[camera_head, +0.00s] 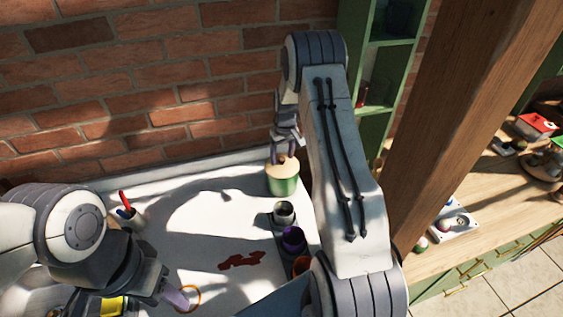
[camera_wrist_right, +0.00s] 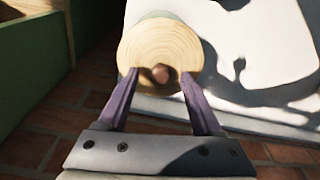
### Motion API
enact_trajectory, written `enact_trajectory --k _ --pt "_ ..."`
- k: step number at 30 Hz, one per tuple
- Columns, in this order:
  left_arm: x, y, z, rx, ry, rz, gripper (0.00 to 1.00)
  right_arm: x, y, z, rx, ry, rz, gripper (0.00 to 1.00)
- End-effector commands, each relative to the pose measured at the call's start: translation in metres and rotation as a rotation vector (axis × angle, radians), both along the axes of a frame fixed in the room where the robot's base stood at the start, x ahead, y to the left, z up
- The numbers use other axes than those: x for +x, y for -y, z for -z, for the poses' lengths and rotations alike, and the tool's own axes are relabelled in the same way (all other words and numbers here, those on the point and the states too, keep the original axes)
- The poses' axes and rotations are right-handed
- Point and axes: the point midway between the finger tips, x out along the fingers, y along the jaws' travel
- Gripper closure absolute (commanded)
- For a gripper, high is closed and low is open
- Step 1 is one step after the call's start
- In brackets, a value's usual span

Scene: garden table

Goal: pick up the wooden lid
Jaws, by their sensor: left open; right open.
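The round, pale wooden lid (camera_head: 286,168) with a small brown knob sits on a green canister (camera_head: 282,187) at the back of the white table. In the right wrist view the lid (camera_wrist_right: 150,52) faces the camera, and its knob (camera_wrist_right: 160,73) lies between my fingertips. My right gripper (camera_wrist_right: 157,82) is open, its two purple fingers on either side of the knob with gaps between. In the head view my right gripper (camera_head: 283,155) is just above the lid. My left gripper (camera_head: 178,300) is open at the lower left, far from the lid.
Several cups stand in front of the canister, including a grey one (camera_head: 284,213) and a purple one (camera_head: 294,240). A white cup with pens (camera_head: 128,216) is at the left. A dark red patch (camera_head: 241,260) lies mid-table. A brick wall (camera_head: 150,90) rises behind.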

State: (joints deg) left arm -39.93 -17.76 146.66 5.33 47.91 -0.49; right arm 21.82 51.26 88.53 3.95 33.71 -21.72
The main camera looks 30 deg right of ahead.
Motion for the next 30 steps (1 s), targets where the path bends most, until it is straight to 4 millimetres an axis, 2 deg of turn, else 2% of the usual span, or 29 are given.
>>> enact_trajectory --k 6,7,9,12,23,26,30 --pt "0.0 0.0 0.0 0.001 -0.001 0.0 0.5 0.0 0.0 0.001 0.0 0.001 0.0 0.33" --pt "0.0 0.0 0.0 0.001 -0.001 0.0 0.5 0.0 0.0 0.001 0.0 0.001 0.0 0.41" --pt "0.0 0.0 0.0 0.001 -0.001 0.0 0.5 0.0 0.0 0.001 0.0 0.001 0.0 0.68" --pt "0.0 0.0 0.0 0.001 -0.001 0.0 0.5 0.0 0.0 0.001 0.0 0.0 0.0 1.0" --pt "0.0 0.0 0.002 0.0 0.0 0.0 0.5 0.001 0.0 -0.001 -0.001 0.002 0.0 1.0" --pt "0.0 0.0 0.007 0.0 0.0 -0.001 0.5 0.001 0.001 -0.006 -0.001 0.002 0.0 1.0" --pt "0.0 0.0 0.02 0.0 0.0 -0.002 0.5 0.001 0.001 -0.022 -0.002 0.007 0.0 1.0"
